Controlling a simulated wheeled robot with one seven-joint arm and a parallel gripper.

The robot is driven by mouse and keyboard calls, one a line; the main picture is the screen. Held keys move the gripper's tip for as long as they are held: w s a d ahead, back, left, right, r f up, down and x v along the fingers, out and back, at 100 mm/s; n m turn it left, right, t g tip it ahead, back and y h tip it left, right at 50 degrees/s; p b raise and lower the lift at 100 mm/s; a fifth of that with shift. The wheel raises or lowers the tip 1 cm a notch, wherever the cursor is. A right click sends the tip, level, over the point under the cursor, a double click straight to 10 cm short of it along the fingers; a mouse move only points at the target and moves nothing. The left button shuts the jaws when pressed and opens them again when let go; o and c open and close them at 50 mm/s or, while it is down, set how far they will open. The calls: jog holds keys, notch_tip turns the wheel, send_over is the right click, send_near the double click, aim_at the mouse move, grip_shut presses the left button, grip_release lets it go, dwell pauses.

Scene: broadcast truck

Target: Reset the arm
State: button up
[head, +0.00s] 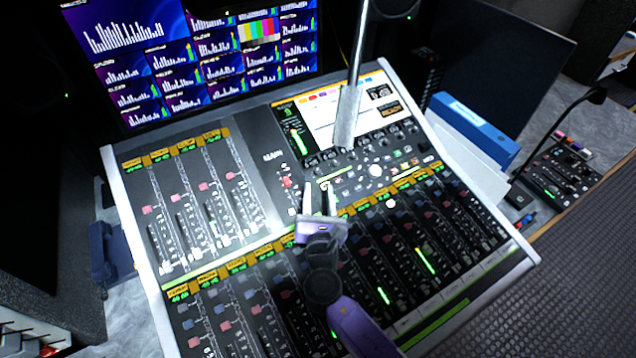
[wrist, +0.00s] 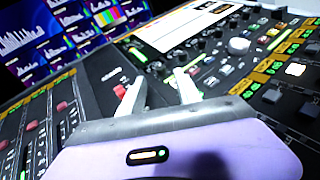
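My gripper (head: 318,199) is over the middle of a large audio mixing console (head: 118,185) in the head view, its two pale fingers pointing toward the console's screen. In the wrist view the fingers of my gripper (wrist: 160,92) stand apart with a gap between them, and nothing is held there. My purple arm comes in from the bottom of the head view. The fingers are close to the console's knobs and a red button (wrist: 120,91); whether they touch the panel cannot be told.
A grey pole-like object (head: 350,112) rises in front of the console's screen (head: 335,115). A monitor wall (head: 125,40) stands behind. A blue binder (head: 475,128) lies at right, near a small control panel with a gooseneck microphone (head: 598,96). A blue handset (head: 108,250) is at left.

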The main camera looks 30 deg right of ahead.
jog(key=shift+v, duration=0.9)
